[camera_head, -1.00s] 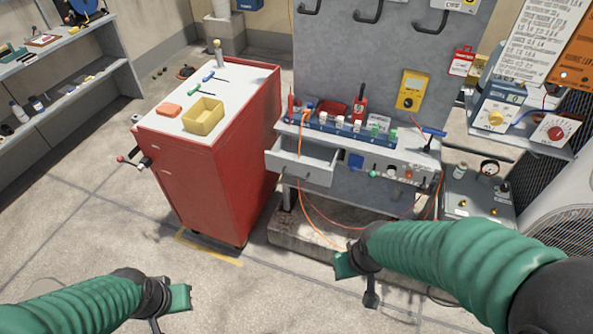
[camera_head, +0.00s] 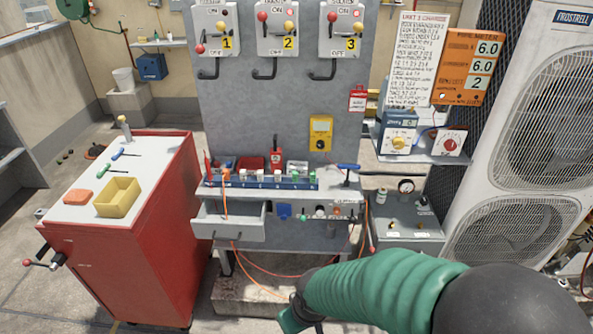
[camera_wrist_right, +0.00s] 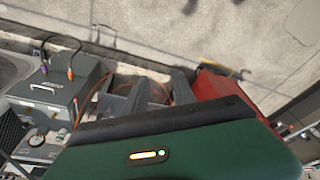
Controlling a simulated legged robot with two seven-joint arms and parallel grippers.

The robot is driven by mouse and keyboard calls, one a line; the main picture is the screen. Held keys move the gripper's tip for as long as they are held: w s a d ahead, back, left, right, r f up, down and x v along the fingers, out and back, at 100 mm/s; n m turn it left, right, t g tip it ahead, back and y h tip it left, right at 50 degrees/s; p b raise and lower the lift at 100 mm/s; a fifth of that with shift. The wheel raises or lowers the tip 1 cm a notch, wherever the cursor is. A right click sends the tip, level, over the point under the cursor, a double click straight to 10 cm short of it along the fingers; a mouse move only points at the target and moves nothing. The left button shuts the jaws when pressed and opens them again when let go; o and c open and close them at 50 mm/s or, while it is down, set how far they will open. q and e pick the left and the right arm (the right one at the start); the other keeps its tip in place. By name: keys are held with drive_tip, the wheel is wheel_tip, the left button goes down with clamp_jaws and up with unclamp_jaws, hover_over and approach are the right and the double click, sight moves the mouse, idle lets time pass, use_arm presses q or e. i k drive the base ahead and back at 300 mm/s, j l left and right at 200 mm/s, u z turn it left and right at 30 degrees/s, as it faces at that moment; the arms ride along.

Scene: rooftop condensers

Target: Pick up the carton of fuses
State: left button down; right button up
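I cannot make out for sure which thing is the carton of fuses. A small red box (camera_head: 250,163) lies at the back of the grey bench, partly hidden behind a row of small parts; its label cannot be read. A small orange block (camera_head: 78,197) lies on the red cabinet. My right gripper (camera_head: 297,318) is low at the bottom edge, in front of the bench and apart from these things. The right wrist view shows mostly a green housing of mine. My left gripper is out of view.
The bench drawer (camera_head: 230,222) is pulled out. A yellow bin (camera_head: 118,198) and hand tools sit on the red cabinet (camera_head: 150,235). Orange cables (camera_head: 260,262) hang below the bench. A grey case (camera_head: 408,216) and a condenser (camera_head: 530,130) stand at the right.

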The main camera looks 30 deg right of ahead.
sight(292, 165)
drive_tip(key=i+l, duration=0.15)
drive_tip(key=i, duration=0.4)
drive_tip(key=i+l+z, duration=0.1)
drive_tip(key=i, duration=0.45)
drive_tip(key=i+l, duration=0.15)
drive_tip(key=i, duration=0.4)
